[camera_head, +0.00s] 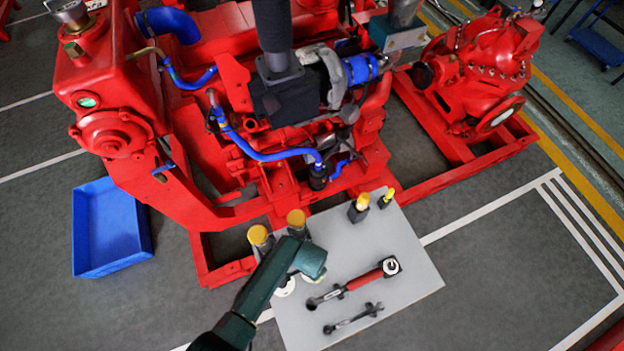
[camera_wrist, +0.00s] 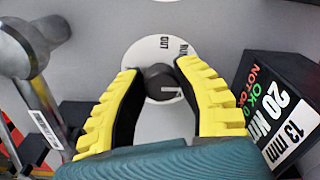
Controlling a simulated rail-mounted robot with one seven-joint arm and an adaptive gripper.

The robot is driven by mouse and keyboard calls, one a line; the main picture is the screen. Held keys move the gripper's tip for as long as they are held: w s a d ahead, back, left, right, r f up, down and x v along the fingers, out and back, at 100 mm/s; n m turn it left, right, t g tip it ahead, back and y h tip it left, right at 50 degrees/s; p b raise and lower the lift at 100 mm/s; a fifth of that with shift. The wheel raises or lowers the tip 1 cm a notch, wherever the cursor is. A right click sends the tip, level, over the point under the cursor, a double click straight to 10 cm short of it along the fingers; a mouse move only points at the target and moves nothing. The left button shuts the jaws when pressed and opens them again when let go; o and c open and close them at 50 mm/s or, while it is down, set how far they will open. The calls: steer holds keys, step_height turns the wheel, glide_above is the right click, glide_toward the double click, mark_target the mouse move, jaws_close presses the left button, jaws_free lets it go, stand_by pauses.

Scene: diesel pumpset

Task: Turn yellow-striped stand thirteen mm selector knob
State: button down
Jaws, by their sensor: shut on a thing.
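In the wrist view, the selector knob (camera_wrist: 163,84) is small, dark and round, with a pale pointer line. It sits at the centre of a white dial disc (camera_wrist: 143,50) with black lettering, partly hidden by my fingers. My gripper (camera_wrist: 160,76) has yellow ribbed fingers shut on the knob from both sides. A black box (camera_wrist: 290,105) labelled 13 mm, 20 Nm, OK and NOT OK stands right of the fingers. In the head view, my dark green arm covers the gripper and knob above the light grey board (camera_head: 410,255).
A red-handled wrench (camera_head: 352,284) and a smaller wrench (camera_head: 353,318) lie on the board. Yellow-topped pieces (camera_head: 359,207) stand at its back edge. The red pumpset (camera_head: 240,205) is just behind. A blue crate (camera_head: 110,230) sits left. Metal tools (camera_wrist: 30,60) stand left of my fingers.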

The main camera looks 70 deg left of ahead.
steer(key=shift+s+f+m+p, duration=0.1)
steer(key=shift+m+p, duration=0.35)
steer(key=shift+m, duration=1.15)
steer(key=c, duration=0.7)
jaws_free()
step_height(320, 180, up, 12)
